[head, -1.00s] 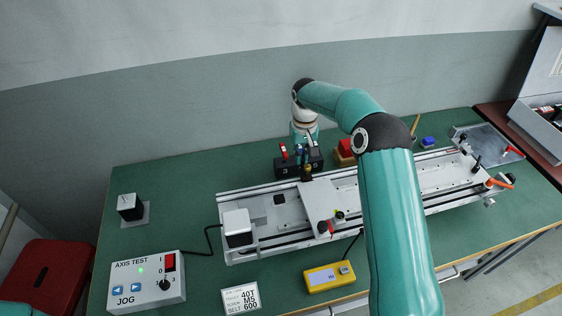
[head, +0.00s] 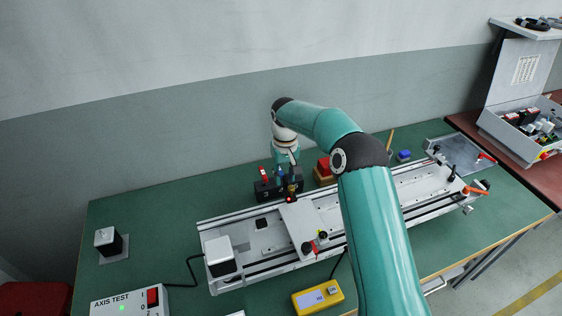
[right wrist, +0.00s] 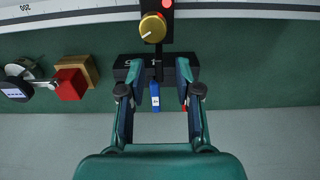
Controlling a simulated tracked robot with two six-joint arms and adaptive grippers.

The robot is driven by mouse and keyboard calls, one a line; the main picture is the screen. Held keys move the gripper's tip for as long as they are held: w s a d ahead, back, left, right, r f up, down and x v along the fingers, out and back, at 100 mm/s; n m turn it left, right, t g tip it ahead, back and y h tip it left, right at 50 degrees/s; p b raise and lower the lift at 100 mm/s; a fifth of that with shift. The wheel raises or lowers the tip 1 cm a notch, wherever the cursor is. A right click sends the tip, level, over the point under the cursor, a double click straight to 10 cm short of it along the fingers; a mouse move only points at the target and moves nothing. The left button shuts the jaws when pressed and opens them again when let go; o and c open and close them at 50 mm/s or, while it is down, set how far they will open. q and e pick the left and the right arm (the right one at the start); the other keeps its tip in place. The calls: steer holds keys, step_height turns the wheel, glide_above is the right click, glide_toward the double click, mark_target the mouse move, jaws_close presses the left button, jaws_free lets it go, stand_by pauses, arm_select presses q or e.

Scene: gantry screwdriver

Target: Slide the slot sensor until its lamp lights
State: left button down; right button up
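The slot sensor (head: 292,188) is a small dark piece with a brass-yellow knob at the back rail of the gantry. In the right wrist view its yellow knob (right wrist: 153,28) is at top centre, with a dark stem below. A red lamp (head: 290,200) glows beside it; the lamp also shows bright red at the top edge of the wrist view (right wrist: 167,4). My right gripper (right wrist: 158,72) is open, its fingers apart on either side of the stem, with no visible contact. My left gripper is out of view.
A black holder (right wrist: 121,74) with red and blue-handled tools stands behind the rail, close to my right fingers. A red block on a wooden base (head: 324,168) is to its right. A white carriage plate (head: 300,225) spans the gantry. A yellow meter (head: 318,297) lies in front.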

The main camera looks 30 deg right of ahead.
mark_target(285, 177)
step_height(285, 177, up, 11)
stand_by(0.4)
stand_by(0.4)
